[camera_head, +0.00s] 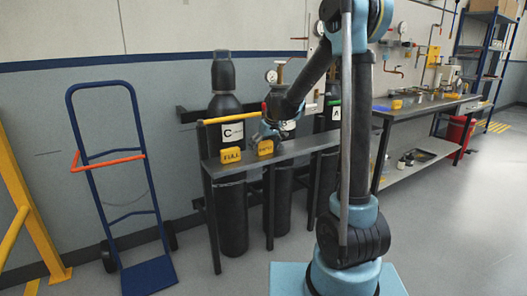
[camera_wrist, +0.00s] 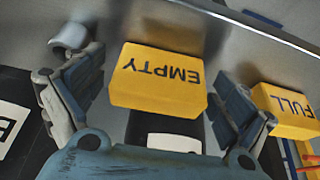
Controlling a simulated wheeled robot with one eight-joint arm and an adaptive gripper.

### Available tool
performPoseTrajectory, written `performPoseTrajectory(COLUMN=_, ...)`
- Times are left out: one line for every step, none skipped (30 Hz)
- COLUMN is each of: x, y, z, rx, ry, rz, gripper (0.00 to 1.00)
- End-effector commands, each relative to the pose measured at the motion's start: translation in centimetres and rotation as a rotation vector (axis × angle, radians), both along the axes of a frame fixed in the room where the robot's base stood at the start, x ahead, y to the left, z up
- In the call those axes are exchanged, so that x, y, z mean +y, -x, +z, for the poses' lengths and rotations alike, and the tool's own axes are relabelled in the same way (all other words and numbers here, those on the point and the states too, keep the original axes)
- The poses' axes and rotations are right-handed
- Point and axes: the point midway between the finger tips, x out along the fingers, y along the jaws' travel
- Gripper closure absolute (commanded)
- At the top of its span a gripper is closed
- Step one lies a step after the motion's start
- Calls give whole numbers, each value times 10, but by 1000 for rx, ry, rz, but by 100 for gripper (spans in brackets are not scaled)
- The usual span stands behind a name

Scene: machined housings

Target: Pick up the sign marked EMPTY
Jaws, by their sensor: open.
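The yellow EMPTY sign (camera_wrist: 158,82) lies in the middle of the wrist view, its black letters upside down there. It sits on a narrow grey shelf (camera_wrist: 235,45). My gripper (camera_wrist: 160,90) is open, with one finger to the left of the sign and one to the right; gaps show at both sides. In the head view my gripper (camera_head: 270,130) is just above and behind the EMPTY sign (camera_head: 265,148), whose lettering is small there. The yellow FULL sign (camera_wrist: 290,110) is right of the right finger; it also shows in the head view (camera_head: 231,156).
Dark gas cylinders (camera_head: 233,200) stand behind and below the shelf. A small grey cylindrical part (camera_wrist: 70,37) is beyond the left finger. A blue hand truck (camera_head: 120,170) stands at the left, and a long workbench (camera_head: 425,107) at the right.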

Motion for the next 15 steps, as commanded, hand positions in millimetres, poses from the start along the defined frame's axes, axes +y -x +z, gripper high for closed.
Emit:
performPoseTrajectory(x=0, y=-1, z=-1, rx=0, ry=0, rz=0, gripper=6)
performPoseTrajectory(x=0, y=-1, z=-1, rx=0, ry=0, rz=0, gripper=6)
performPoseTrajectory(x=0, y=-1, z=-1, rx=0, ry=0, rz=0, gripper=6)
performPoseTrajectory(x=0, y=-1, z=-1, rx=0, ry=0, rz=0, gripper=6)
performPoseTrajectory(x=0, y=-1, z=-1, rx=0, ry=0, rz=0, gripper=6)
performPoseTrajectory(x=0, y=-1, z=-1, rx=0, ry=0, rz=0, gripper=6)
performPoseTrajectory(x=0, y=-1, z=-1, rx=0, ry=0, rz=0, gripper=6)
performPoseTrajectory(x=0, y=-1, z=-1, rx=0, ry=0, rz=0, gripper=8)
performPoseTrajectory(x=0, y=-1, z=-1, rx=0, ry=0, rz=0, gripper=17)
performPoseTrajectory(x=0, y=-1, z=-1, rx=0, ry=0, rz=0, gripper=24)
performPoseTrajectory(x=0, y=-1, z=-1, rx=0, ry=0, rz=0, gripper=31)
performPoseTrajectory(x=0, y=-1, z=-1, rx=0, ry=0, rz=0, gripper=40)
performPoseTrajectory(x=0, y=-1, z=-1, rx=0, ry=0, rz=0, gripper=47)
performPoseTrajectory(x=0, y=-1, z=-1, rx=0, ry=0, rz=0, gripper=53)
performPoseTrajectory(x=0, y=-1, z=-1, rx=0, ry=0, rz=0, gripper=54)
